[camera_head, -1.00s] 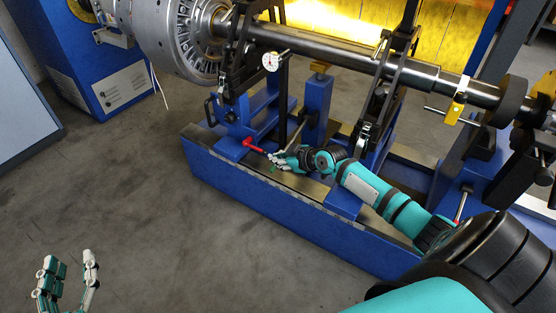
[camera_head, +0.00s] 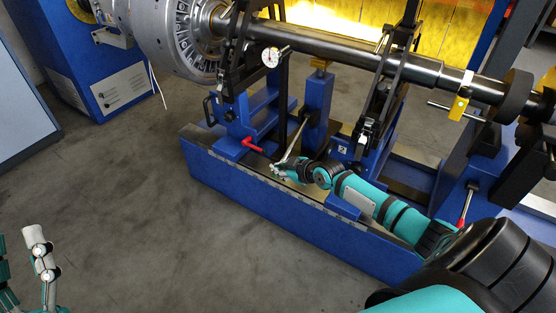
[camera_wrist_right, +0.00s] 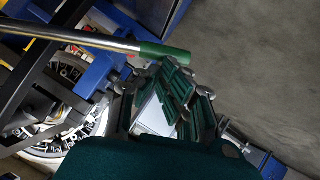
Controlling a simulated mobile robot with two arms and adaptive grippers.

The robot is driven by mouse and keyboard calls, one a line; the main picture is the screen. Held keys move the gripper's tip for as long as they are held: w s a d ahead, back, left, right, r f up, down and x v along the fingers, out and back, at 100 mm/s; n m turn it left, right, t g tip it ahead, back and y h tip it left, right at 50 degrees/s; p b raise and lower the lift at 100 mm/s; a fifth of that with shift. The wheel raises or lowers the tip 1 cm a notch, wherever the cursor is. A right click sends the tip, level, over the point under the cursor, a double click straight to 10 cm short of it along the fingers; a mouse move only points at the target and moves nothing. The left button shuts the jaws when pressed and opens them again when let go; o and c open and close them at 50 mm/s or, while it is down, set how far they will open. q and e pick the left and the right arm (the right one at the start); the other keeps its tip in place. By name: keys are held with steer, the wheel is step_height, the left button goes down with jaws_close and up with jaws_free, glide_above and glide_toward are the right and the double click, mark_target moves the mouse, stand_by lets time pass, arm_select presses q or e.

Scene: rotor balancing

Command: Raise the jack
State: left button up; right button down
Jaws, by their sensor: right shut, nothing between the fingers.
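The jack (camera_head: 316,97) is a blue upright post with a yellow top under the long steel shaft (camera_head: 340,43). Its silver lever (camera_head: 294,141) slants down toward the front of the blue bed. In the right wrist view the lever is a steel rod (camera_wrist_right: 80,36) ending in a green grip (camera_wrist_right: 164,51). My right gripper (camera_head: 278,171) is shut and empty at the lever's lower end. Its fingertips (camera_wrist_right: 165,72) lie right beside the green grip; I cannot tell whether they touch. My left gripper (camera_head: 22,262) is open and empty at the lower left, far from the jack.
A red-handled clamp lever (camera_head: 253,145) sits on the blue support left of the jack. A dial gauge (camera_head: 270,58) stands above it. Black bearing frames (camera_head: 385,85) flank the jack. The concrete floor (camera_head: 190,230) in front of the blue bed (camera_head: 270,211) is clear.

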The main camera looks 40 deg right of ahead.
arm_select(q)
steer(key=shift+s+r+t+h, duration=0.4)
steer(key=shift+s+r+t, duration=0.15)
steer(key=shift+s, duration=0.1)
